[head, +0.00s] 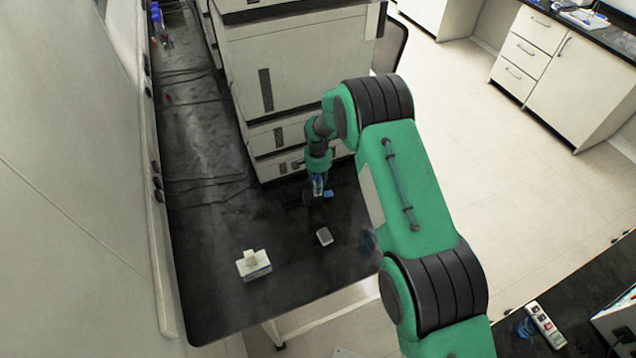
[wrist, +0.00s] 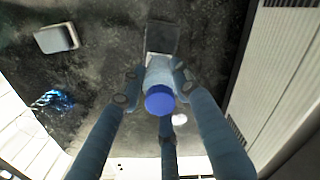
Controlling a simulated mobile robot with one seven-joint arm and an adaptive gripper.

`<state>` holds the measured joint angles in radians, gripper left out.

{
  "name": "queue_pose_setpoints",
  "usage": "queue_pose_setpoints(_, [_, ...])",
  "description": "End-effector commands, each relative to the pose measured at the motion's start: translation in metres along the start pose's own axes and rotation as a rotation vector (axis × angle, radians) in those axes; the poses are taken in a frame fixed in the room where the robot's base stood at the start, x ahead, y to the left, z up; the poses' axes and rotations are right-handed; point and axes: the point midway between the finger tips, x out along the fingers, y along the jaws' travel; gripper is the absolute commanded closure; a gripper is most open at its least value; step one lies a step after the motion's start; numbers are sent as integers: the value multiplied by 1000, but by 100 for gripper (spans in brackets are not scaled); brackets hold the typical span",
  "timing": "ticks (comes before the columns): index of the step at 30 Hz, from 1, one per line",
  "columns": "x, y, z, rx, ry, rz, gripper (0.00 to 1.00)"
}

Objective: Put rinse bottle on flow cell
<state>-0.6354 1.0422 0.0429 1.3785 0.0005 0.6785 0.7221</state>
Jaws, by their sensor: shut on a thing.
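The rinse bottle, pale with a round blue cap (wrist: 160,100), is between the fingers of my gripper (wrist: 158,84) in the wrist view. My gripper (head: 318,188) is shut on it, low over the black bench in front of the white cabinets in the head view. A dark grey flat block (wrist: 161,38) shows just beyond the bottle in the wrist view; whether they touch is unclear. A small grey-white box (head: 324,236) lies on the bench nearer the front edge, also in the wrist view (wrist: 56,38). I cannot tell which of these is the flow cell.
A white box with a raised top piece (head: 254,268) stands at the bench's front left. A crinkled blue item (wrist: 52,100) lies near the bench edge. White cabinet units (head: 295,70) rise close behind my gripper. Cables (head: 205,180) run along the left side.

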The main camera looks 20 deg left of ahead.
Motion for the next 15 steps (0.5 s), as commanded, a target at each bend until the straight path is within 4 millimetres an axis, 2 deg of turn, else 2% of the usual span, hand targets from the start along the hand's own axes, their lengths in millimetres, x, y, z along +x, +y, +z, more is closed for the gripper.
queue_pose_setpoints(12, [4,0,0,0,0,0,96])
queue_pose_setpoints(13, [3,0,0,0,0,0,63])
queue_pose_setpoints(15, [3,0,0,0,0,0,50])
